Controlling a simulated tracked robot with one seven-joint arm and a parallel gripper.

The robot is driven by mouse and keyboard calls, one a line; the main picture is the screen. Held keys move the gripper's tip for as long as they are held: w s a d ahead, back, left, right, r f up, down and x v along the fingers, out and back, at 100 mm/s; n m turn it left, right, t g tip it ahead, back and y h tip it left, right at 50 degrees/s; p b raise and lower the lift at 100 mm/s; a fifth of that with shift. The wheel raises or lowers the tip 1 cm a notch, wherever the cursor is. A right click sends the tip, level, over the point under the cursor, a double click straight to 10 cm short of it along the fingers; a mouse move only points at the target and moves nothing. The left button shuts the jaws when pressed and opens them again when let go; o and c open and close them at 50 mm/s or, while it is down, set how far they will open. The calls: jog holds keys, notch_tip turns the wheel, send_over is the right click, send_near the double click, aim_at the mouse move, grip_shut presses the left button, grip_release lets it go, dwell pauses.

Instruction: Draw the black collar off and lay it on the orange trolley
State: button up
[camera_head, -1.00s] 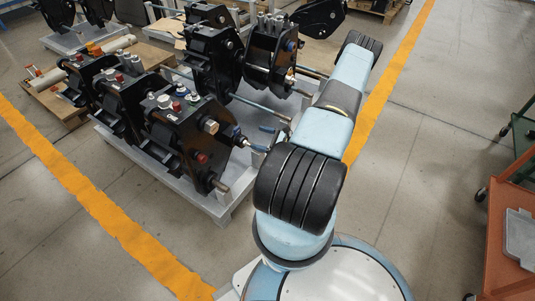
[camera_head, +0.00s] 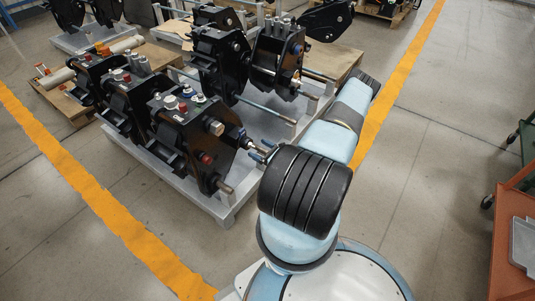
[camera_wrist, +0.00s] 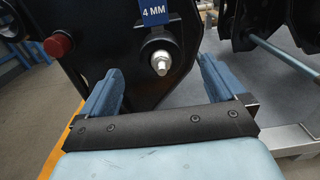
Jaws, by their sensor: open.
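The black collar (camera_wrist: 149,46) looks like a dark ring around a bright silver pin (camera_wrist: 160,64) on the side plate of a black coupler (camera_wrist: 105,35). A blue tag (camera_wrist: 154,12) reading "4 MM" hangs just above it. My gripper (camera_wrist: 160,70) is open, its blue fingers to the left and right of the pin, with nothing held. In the head view my gripper (camera_head: 263,151) is at the right side of the front coupler (camera_head: 190,138), and the collar is too small to make out. The orange trolley (camera_head: 508,250) stands at the right edge, partly cut off.
A grey tray (camera_head: 523,243) lies on the trolley. More black couplers (camera_head: 218,60) stand on a grey pallet (camera_head: 228,205), with rods sticking out near my arm. A red knob (camera_wrist: 58,44) projects left of the pin.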

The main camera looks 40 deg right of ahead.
aim_at(252, 145)
jog(key=shift+x, duration=3.55)
jog(key=c, duration=1.2)
jog(key=shift+o, duration=0.2)
jog(key=shift+s+d, duration=0.1)
jog(key=shift+s, duration=0.05)
jog(key=v, duration=0.8)
jog(key=shift+s, duration=0.25)
jog(key=shift+s+d, duration=0.1)
jog(key=shift+d, duration=0.05)
jog(key=v, duration=0.4)
